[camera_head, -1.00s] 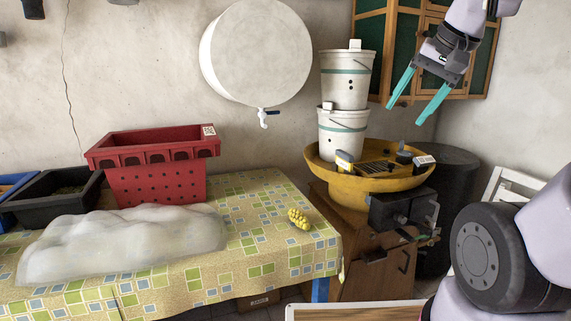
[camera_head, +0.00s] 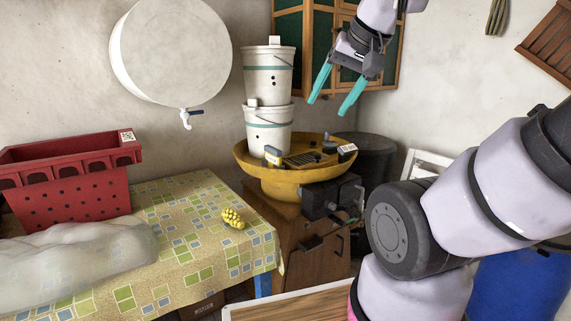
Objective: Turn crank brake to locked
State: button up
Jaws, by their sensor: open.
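A black crank box (camera_head: 331,196) is fixed on the front right of the wooden cabinet (camera_head: 311,245), just below a yellow basin (camera_head: 288,183). Small levers and a handle stick out at its right and lower side. They are too small for me to tell which one is the brake or how it is set. My gripper (camera_head: 328,101) has two teal fingers, spread apart and pointing down. It is open and empty, well above the basin and the crank box, to the right of the stacked buckets.
A table with a patterned cloth (camera_head: 190,228) holds a red crate (camera_head: 75,196), yellow grapes (camera_head: 233,218) and a translucent bag (camera_head: 83,262). A dark barrel (camera_head: 373,160) stands behind the crank box. A wood-topped surface (camera_head: 290,306) is in front.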

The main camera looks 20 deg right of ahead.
aim_at(343, 224)
jog(key=i+j+z, duration=0.25)
jog(key=z, duration=0.15)
jog(key=i+j+z, duration=0.2)
jog(key=j+z, duration=0.25)
